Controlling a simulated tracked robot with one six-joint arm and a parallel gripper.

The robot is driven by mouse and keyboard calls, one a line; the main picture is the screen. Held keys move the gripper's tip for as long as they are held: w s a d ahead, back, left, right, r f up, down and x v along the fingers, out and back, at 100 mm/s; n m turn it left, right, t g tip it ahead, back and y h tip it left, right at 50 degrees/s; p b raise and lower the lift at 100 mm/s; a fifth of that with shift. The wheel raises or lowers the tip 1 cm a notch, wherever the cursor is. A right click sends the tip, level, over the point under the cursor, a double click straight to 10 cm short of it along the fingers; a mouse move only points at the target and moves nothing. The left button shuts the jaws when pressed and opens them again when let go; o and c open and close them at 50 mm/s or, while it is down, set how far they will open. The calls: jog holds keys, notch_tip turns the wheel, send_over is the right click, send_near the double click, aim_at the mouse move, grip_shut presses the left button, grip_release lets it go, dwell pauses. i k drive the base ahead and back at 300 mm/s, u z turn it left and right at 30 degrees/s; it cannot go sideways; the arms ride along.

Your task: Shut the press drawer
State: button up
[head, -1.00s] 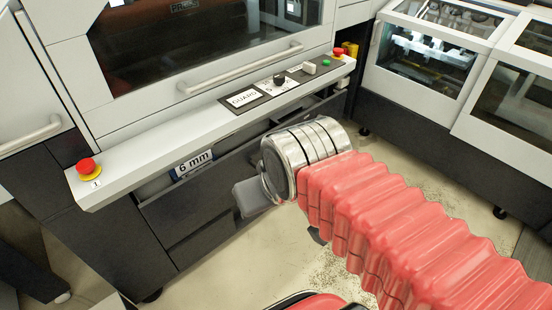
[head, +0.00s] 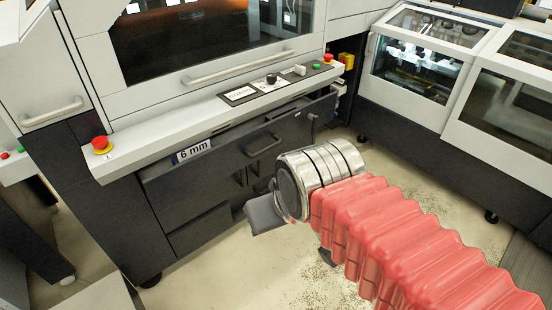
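The press drawer (head: 215,180) is a wide dark grey drawer under the press's white control ledge. It stands pulled out, with a gap along its top edge that widens toward the right. Its dark bar handle (head: 263,145) shows at the upper middle of its front. My gripper (head: 266,214) is in front of the drawer, low and right of the handle, apparently clear of it. Only a grey finger piece shows beyond my silver wrist and red sleeved arm. The wrist hides the rest, so its opening cannot be judged. Nothing held is visible.
The white ledge (head: 210,124) overhangs the drawer, with a red stop button (head: 101,145) at its left end. A "6 mm" label (head: 193,151) shows below the ledge. Another glass-covered machine (head: 420,70) stands at right. Speckled floor (head: 330,240) lies open between.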

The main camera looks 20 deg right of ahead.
aim_at(239, 146)
jog(key=z, duration=0.1)
jog(key=i, duration=1.05)
jog(key=u, duration=0.55)
